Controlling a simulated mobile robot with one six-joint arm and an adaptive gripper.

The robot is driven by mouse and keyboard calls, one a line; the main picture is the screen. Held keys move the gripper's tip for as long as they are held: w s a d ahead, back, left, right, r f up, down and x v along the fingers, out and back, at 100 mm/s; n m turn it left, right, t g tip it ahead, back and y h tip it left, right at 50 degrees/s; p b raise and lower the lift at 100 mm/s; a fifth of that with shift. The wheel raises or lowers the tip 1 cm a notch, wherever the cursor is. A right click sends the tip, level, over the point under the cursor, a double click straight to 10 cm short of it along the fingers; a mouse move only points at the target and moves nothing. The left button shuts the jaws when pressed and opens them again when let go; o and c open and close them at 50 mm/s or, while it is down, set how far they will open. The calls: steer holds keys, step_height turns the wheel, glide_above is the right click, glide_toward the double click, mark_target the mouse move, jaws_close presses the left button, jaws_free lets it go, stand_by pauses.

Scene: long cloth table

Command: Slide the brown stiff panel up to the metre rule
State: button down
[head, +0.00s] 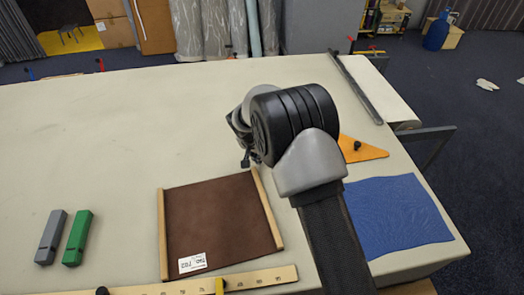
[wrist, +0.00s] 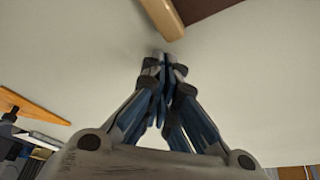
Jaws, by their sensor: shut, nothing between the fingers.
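The brown panel (head: 220,220) lies flat on the cloth table, with a pale wooden strip (head: 265,210) along its right side, another (head: 162,235) along its left, and a white label at its near left corner. The yellow metre rule (head: 265,278) lies across the near edge of the table. A narrow strip of cloth shows between panel and rule, wider at the right. My gripper (head: 247,160) is shut and empty, just beyond the panel's far right corner, partly hidden by my arm. In the wrist view its fingertips (wrist: 161,58) point towards a strip's end (wrist: 163,15) beside the panel (wrist: 202,8).
A grey block (head: 50,237) and a green block (head: 78,238) lie left of the panel. An orange triangle (head: 362,150) and a blue cloth (head: 400,212) lie to the right. A dark bar (head: 356,88) lies near the far right edge. The table's far left is clear.

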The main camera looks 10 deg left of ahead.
mark_target(255, 167)
steer(key=shift+s+a+f, duration=0.1)
steer(key=shift+s+a, duration=0.05)
steer(key=shift+s, duration=0.3)
steer(key=shift+s+a+f+b, duration=0.1)
steer(key=shift+s+a+b, duration=0.15)
steer(key=shift+s+b, duration=0.35)
steer(key=shift+s+a+b, duration=0.2)
steer(key=shift+s+b, duration=0.25)
steer(key=shift+s, duration=0.15)
steer(key=v, duration=1.2)
steer(key=c, duration=2.4)
jaws_free()
steer(key=shift+w, duration=0.1)
